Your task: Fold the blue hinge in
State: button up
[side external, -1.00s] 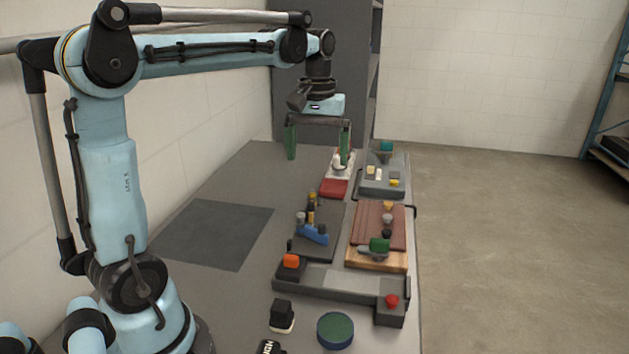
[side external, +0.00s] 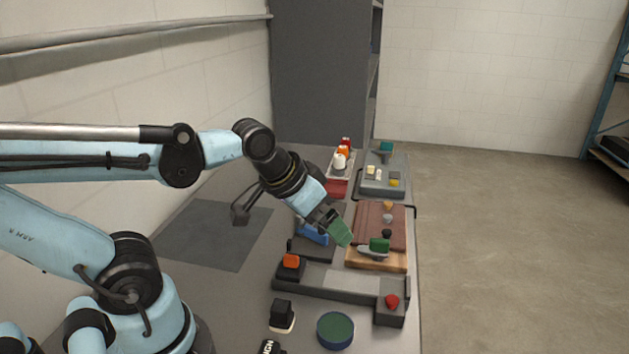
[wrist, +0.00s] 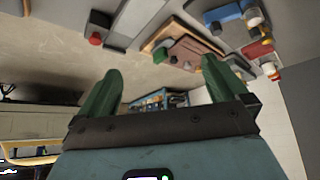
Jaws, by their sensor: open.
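The blue hinge (side external: 313,233) sits on a dark grey board (side external: 307,251) and is partly hidden behind my gripper in the side view. In the wrist view the blue piece (wrist: 222,13) shows at the top right, with a white-topped knob beside it. My gripper (side external: 341,234) has green fingers and is tilted, just right of the blue hinge in the side view. In the wrist view the gripper (wrist: 160,90) has its two fingers wide apart with nothing between them.
A red-brown panel (side external: 368,222) with knobs and a green-handled piece (side external: 379,245) lies to the right. A green-topped disc (side external: 335,330) is in front. A dark mat (side external: 215,235) lies clear at left.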

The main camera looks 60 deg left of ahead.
jog(key=shift+s+d+f, duration=0.2)
jog(key=shift+d+f, duration=0.05)
jog(key=shift+f, duration=0.1)
jog(key=shift+c, duration=0.5)
jog(key=shift+m, duration=0.3)
jog(key=shift+c, duration=1.1)
jog(key=shift+w+a+r, duration=0.15)
jog(key=shift+w, duration=0.05)
jog(key=shift+c, duration=1.3)
jog(key=w+a+r+g, duration=0.1)
jog(key=w+a+m+g, duration=0.1)
jog(key=a, duration=0.1)
jog(key=w+a+r+m+g, duration=0.1)
jog(key=shift+w+a+r, duration=0.2)
jog(key=shift+w+r, duration=0.15)
jog(key=c, duration=0.4)
jog(key=m+g, duration=0.3)
jog(key=g, duration=0.1)
send_over(316, 231)
jog(key=d, duration=0.1)
jog(key=shift+c, duration=0.2)
jog(key=f, duration=1.2)
jog(key=shift+w, duration=0.4)
jog(key=shift+c, duration=0.4)
grip_shut()
